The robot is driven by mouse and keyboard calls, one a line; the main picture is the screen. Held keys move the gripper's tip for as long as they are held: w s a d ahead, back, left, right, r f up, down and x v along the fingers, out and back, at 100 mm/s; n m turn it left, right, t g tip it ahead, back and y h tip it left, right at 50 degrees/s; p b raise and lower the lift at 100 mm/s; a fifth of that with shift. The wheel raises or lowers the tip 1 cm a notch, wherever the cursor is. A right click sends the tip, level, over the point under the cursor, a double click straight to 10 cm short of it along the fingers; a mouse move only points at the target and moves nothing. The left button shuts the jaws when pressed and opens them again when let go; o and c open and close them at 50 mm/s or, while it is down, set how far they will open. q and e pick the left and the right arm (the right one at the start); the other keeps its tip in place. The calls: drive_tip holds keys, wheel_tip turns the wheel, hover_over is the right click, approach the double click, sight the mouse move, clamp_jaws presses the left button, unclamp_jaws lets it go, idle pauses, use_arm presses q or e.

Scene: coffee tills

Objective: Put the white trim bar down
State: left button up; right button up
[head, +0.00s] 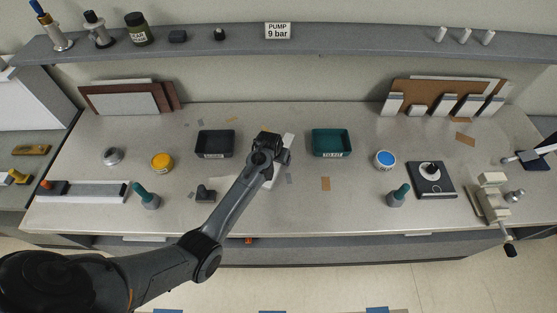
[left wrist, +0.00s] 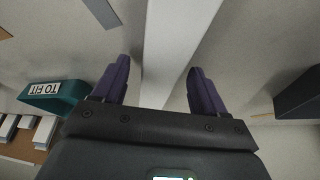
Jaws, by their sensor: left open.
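The white trim bar (head: 288,140) lies lengthwise in the middle of the counter, between the dark tray and the green tray, partly hidden under my left gripper. My left gripper (head: 268,152) is over the bar. In the left wrist view, my left gripper (left wrist: 160,78) is open, with one purple finger on each side of the white trim bar (left wrist: 180,35). Gaps show between the bar and both fingers. The bar appears to rest on the counter, though its underside is hidden. My right gripper is not seen.
A dark tray (head: 214,154) stands left of the bar and a green "TO FIT" tray (head: 331,155) right of it. A yellow tin (head: 161,163), a blue-topped tin (head: 385,160) and two green-handled tools stand further out.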

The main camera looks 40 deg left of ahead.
use_arm(q)
drive_tip(key=shift+c, duration=0.3)
clamp_jaws()
drive_tip(key=shift+r, duration=0.1)
